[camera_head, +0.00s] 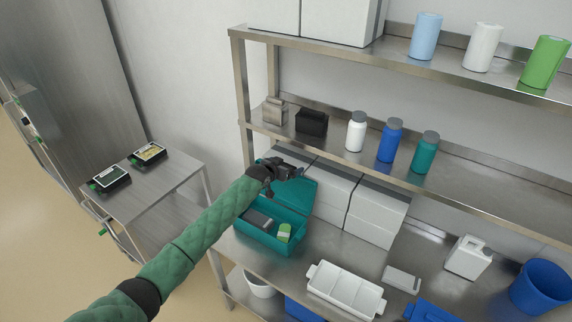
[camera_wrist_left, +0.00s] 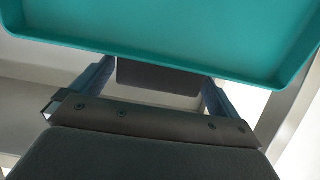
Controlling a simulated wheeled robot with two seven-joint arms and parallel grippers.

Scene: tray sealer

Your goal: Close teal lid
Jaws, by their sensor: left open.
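A teal box (camera_head: 262,240) stands on the left part of the steel bench with its teal lid (camera_head: 301,192) standing up open at the back. Inside the box are a grey item (camera_head: 258,220) and a green and white item (camera_head: 284,232). My left gripper (camera_head: 288,170) is at the upper edge of the raised lid, its jaws open. In the left wrist view the lid's inner face (camera_wrist_left: 190,35) fills the top, beyond my left gripper's fingers (camera_wrist_left: 158,82). I cannot tell whether they touch the lid. My right gripper is not in view.
White boxes (camera_head: 375,214) stand behind and right of the teal box. A shelf above the lid holds a black bin (camera_head: 311,122) and several bottles. A white divided tray (camera_head: 345,290) sits to the right on the bench. A side table (camera_head: 165,180) stands left.

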